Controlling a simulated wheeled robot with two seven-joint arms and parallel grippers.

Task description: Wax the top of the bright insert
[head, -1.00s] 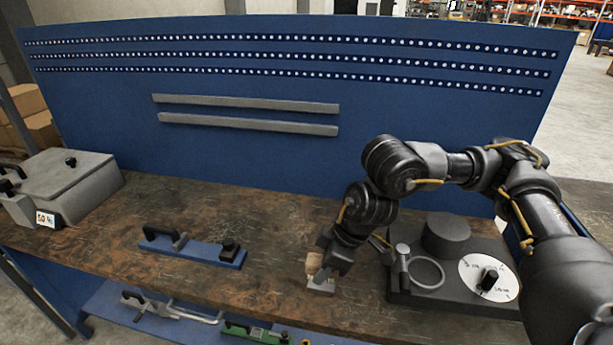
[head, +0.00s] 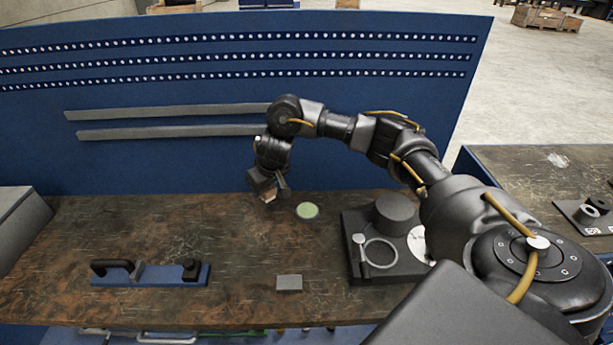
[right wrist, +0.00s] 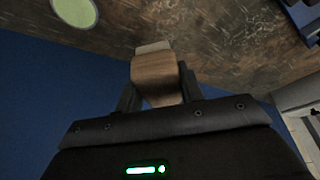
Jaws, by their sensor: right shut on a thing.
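My right gripper (head: 268,188) is shut on a wooden block (right wrist: 158,78) and holds it above the back of the bench. In the right wrist view the block sits between the two fingers, with a pale grey end (right wrist: 153,47) beyond it. A pale green disc with a light rim (head: 307,210) lies on the bench to the right of the gripper; it also shows at the top left of the wrist view (right wrist: 75,11). A small light grey block (head: 289,283) lies near the front edge. I cannot tell which piece is the bright insert. My left gripper is out of view.
A dark fixture (head: 370,268) with a ring, a cylinder and a white dial stands right of the disc. A blue bar with black handles (head: 150,273) lies at the left. A blue panel (head: 200,160) rises behind. The bench (head: 240,240) between is clear.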

